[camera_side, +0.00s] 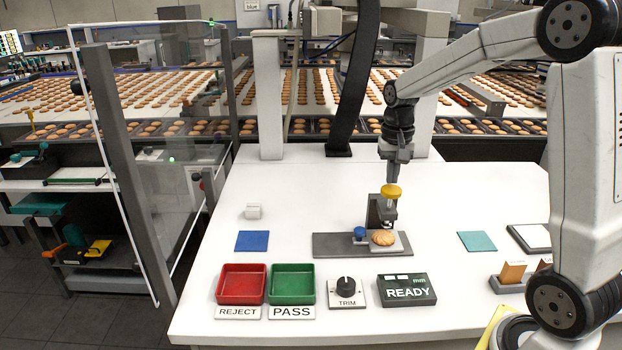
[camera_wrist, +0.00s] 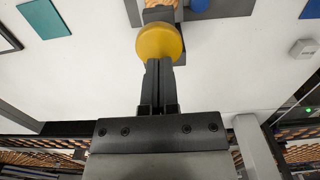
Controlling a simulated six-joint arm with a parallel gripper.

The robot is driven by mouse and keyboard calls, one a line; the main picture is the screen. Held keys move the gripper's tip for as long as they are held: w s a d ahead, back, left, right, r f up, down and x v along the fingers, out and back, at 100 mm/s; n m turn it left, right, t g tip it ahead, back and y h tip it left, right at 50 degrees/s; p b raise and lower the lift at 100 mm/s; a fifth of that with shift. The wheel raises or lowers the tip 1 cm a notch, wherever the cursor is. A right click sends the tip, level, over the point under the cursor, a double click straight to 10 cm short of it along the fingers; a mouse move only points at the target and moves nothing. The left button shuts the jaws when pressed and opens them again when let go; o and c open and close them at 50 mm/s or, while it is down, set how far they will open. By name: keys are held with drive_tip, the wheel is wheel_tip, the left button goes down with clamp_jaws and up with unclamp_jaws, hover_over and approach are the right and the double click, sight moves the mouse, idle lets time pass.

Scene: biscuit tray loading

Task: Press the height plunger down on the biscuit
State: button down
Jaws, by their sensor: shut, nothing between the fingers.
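The height plunger has a yellow round cap (camera_side: 391,191) on top of a dark gauge stand (camera_side: 374,212). The biscuit (camera_side: 383,237) lies on the small plate under the plunger, beside a blue knob (camera_side: 360,232). My gripper (camera_side: 393,181) is shut and empty, pointing down, with its fingertips at the yellow cap. In the wrist view the shut fingers (camera_wrist: 159,66) meet the edge of the yellow cap (camera_wrist: 160,42), which hides most of the biscuit (camera_wrist: 163,4). I cannot tell whether the plunger's foot touches the biscuit.
A red reject tray (camera_side: 242,303), a green pass tray (camera_side: 292,303), a trim dial (camera_side: 346,290) and a ready box (camera_side: 405,277) stand along the front. A blue square (camera_side: 252,241) and a teal square (camera_side: 477,241) lie either side.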

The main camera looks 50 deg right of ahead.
sight(391, 188)
drive_tip(key=shift+f, duration=0.6)
drive_tip(key=shift+s+a+f, duration=0.1)
drive_tip(key=shift+f, duration=1)
drive_tip(key=shift+s+f, duration=0.1)
drive_tip(key=shift+f, duration=1)
drive_tip(key=shift+w+r, duration=0.15)
drive_tip(key=shift+r, duration=0.6)
wheel_tip(391, 188, up, 14)
drive_tip(key=shift+w+d, duration=0.2)
drive_tip(key=shift+f, duration=0.15)
